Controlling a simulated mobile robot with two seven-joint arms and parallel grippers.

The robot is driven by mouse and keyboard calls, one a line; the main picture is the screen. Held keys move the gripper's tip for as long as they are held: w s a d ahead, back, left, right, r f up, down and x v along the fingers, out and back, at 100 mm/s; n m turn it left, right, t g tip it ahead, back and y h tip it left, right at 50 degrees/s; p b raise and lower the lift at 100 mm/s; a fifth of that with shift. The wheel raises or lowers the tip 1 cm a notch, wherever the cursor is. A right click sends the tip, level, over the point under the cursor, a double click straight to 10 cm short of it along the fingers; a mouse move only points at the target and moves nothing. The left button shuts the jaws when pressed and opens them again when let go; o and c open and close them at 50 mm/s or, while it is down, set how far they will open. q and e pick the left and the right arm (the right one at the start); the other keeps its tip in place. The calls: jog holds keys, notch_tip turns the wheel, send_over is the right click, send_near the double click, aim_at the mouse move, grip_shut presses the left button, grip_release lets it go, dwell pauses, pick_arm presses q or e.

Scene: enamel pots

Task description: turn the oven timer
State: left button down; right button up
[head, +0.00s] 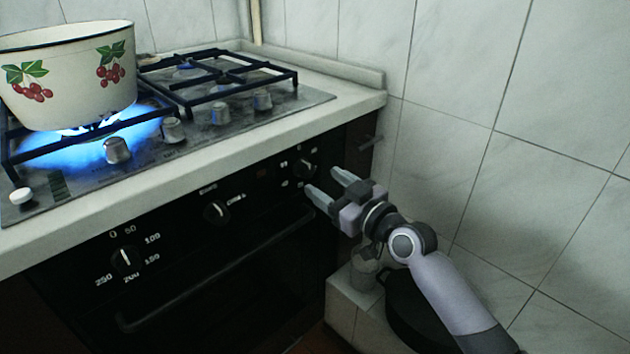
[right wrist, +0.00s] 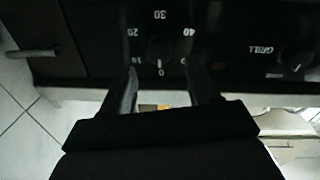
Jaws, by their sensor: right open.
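The oven timer (head: 306,170) is a round dark knob at the right end of the black oven panel (head: 170,235). In the right wrist view the timer knob (right wrist: 160,50) has white numbers from 10 to 40 around it, upside down, and a 0 mark. My right gripper (head: 321,180) is open and empty, its two fingers pointing at the panel close to the timer. In the right wrist view the fingertips of the right gripper (right wrist: 161,72) lie either side of the knob's lower part. I cannot tell whether they touch it. My left gripper is not in view.
A cherry-patterned enamel pot (head: 70,75) stands over a lit blue burner. The grill knob (head: 216,211) and temperature knob (head: 125,260) are further left. The oven handle (head: 215,278) runs below. A dark round vessel (head: 412,315) stands under my right arm, near the tiled wall (head: 470,90).

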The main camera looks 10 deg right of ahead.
aim_at(309, 173)
jog(key=shift+b+x, duration=0.4)
jog(key=shift+x, duration=1.85)
jog(key=c, duration=1)
